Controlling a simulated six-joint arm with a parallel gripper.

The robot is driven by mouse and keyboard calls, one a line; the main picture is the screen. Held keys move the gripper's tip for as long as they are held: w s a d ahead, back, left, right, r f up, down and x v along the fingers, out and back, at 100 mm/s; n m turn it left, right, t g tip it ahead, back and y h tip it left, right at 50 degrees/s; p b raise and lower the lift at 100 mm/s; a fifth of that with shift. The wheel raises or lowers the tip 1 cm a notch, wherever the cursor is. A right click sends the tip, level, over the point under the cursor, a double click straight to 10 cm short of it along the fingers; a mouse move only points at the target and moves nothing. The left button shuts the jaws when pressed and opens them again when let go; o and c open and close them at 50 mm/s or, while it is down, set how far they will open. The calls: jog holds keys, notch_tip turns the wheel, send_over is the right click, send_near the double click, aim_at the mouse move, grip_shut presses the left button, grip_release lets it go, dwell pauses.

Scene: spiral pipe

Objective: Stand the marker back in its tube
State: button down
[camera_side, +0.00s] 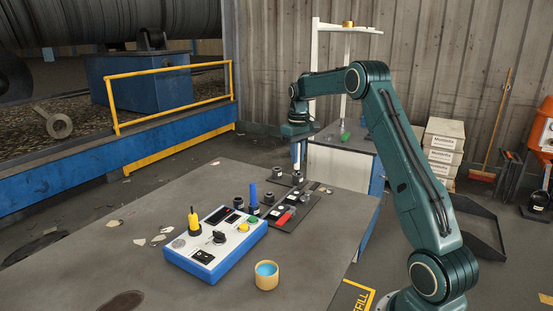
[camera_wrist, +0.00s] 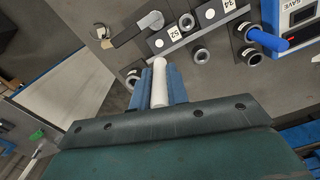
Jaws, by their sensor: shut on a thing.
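My gripper (camera_wrist: 160,78) is shut on a white marker (camera_wrist: 160,84), which lies between its two blue fingers. In the side view my gripper (camera_side: 298,148) is above the far end of the table, close over dark round tubes (camera_side: 297,178). The marker is too small there to tell whether its lower end touches anything. In the wrist view open tubes stand nearby, one (camera_wrist: 202,55) to the right of the fingertips and one (camera_wrist: 133,77) partly hidden to their left. Which tube belongs to the marker, I cannot tell.
A blue marker (camera_side: 253,195) stands upright in a holder near the control box (camera_side: 216,243). A dark strip with labels and a red part (camera_side: 284,217) lies beside it. Pale scraps (camera_side: 158,238) lie at the left.

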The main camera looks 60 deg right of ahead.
jog(key=w+a+r, duration=0.6)
jog(key=a, duration=0.2)
jog(key=w+a+r, duration=0.6)
jog(key=a, duration=0.2)
notch_tip(320, 180, down, 16)
jog(key=shift+w+a+f, duration=0.15)
dwell(0.4)
jog(key=shift+f, duration=0.1)
jog(key=shift+f, duration=2.05)
jog(key=shift+f, duration=0.1)
jog(key=c, duration=1.4)
grip_release()
jog(key=shift+o, duration=0.2)
